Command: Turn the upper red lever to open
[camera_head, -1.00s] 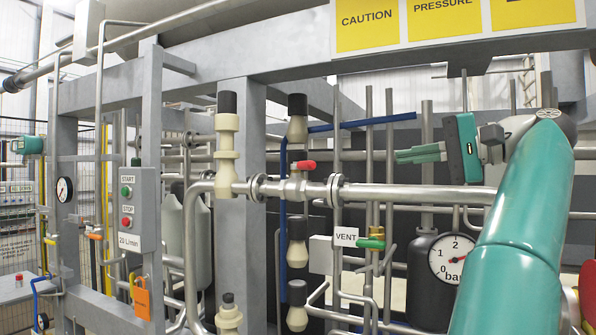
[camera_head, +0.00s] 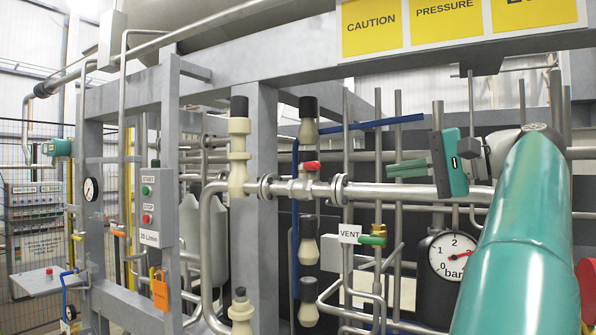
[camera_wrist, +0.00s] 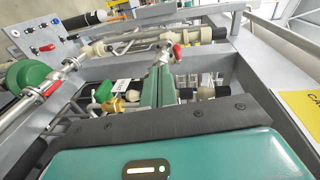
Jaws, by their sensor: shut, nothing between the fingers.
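In the wrist view a red lever (camera_wrist: 177,52) stands at the valve just beyond my fingertips. My gripper (camera_head: 392,168) is right of the lever in the head view, with its teal fingers together, pointing left and holding nothing. A clear gap shows between the fingertips and the lever in the head view. In the wrist view the fingers (camera_wrist: 160,72) end close to the lever; contact cannot be told.
A green-handled valve (camera_head: 374,240) with a VENT label (camera_head: 350,234) sits below the pipe. A pressure gauge (camera_head: 453,257) is lower right. A grey upright (camera_head: 256,130) and overhead beam frame the pipes. A start/stop box (camera_head: 150,212) is at the left.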

